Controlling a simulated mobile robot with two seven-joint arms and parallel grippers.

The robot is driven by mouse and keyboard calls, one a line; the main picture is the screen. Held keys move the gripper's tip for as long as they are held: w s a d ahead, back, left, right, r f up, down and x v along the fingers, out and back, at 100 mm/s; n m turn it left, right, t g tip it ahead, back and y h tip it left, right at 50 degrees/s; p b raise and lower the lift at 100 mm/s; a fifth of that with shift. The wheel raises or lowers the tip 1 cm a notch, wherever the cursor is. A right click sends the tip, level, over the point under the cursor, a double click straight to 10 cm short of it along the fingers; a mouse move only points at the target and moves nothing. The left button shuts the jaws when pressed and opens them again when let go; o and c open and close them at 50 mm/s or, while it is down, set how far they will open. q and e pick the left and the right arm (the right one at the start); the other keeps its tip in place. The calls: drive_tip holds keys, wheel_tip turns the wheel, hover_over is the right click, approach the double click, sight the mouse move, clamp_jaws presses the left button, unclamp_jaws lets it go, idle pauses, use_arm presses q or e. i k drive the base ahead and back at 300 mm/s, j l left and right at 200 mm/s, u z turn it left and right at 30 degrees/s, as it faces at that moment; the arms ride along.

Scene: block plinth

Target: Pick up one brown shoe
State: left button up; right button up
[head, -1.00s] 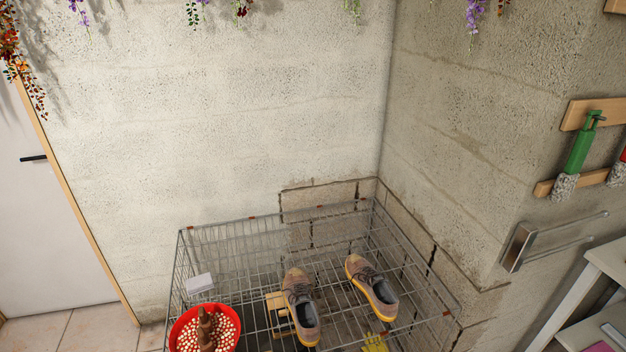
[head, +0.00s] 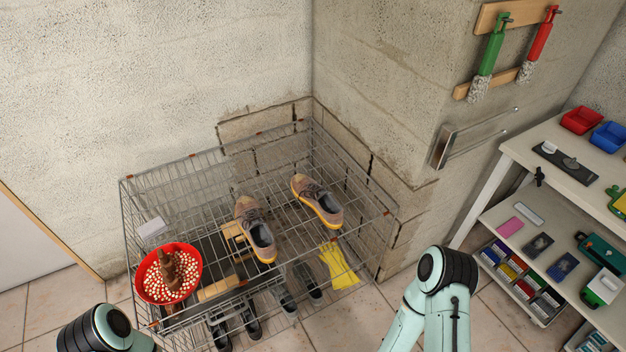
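Two brown shoes with yellow-edged soles stand on the top of a wire rack in the corner. The wire rack (head: 385,214) has a lower level with several dark shoes (head: 250,318). Parts of both my arms show at the bottom, one at the lower left and one at the lower right. Neither gripper is in view, and nothing touches the brown shoes.
A red bowl (head: 144,284) with pale pellets and a brown figure stands at the rack's left, by a white box (head: 152,228). Yellow gloves (head: 338,266) lie low at the right. A white shelf unit (head: 490,190) with bins stands right. Tiled floor lies between.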

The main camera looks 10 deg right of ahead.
sight(317, 194)
drive_tip(key=l+u, duration=0.15)
drive_tip(key=u, duration=1)
drive_tip(key=l+u, duration=0.3)
drive_tip(key=k+l+u, duration=0.15)
drive_tip(key=l+u, duration=0.15)
drive_tip(key=k+l+u, duration=0.15)
drive_tip(key=l+u, duration=0.2)
